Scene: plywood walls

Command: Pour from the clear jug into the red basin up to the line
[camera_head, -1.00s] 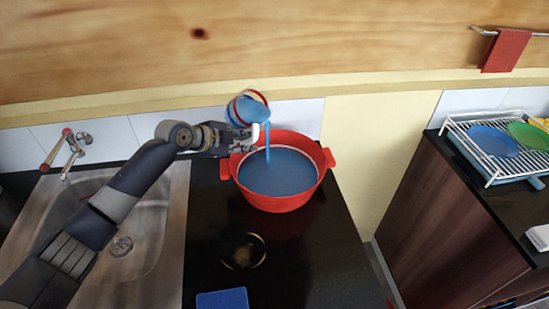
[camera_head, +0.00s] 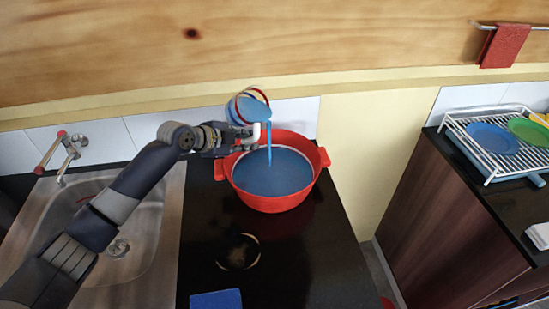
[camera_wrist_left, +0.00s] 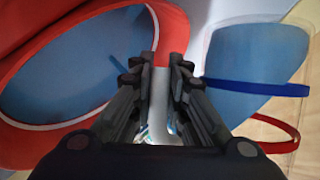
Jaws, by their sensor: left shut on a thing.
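The clear jug (camera_head: 249,107), with a red and a blue band and blue liquid inside, is tilted over the back of the red basin (camera_head: 278,203). A thin blue stream falls from its lip into the basin. Blue liquid (camera_head: 272,176) fills much of the basin; a pale line shows on its inner wall above the liquid. My left gripper (camera_head: 244,134) is shut on the jug's pale handle. In the left wrist view the fingers (camera_wrist_left: 163,75) close on the handle, with the jug (camera_wrist_left: 255,55) at right and the basin (camera_wrist_left: 60,135) at left. My right gripper is not in view.
A steel sink (camera_head: 150,255) with a tap (camera_head: 66,150) is at left. A blue sponge-like block (camera_head: 216,299) and a dark round thing (camera_head: 238,252) lie on the black counter. A dish rack (camera_head: 490,150) with plates stands at right, across a gap.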

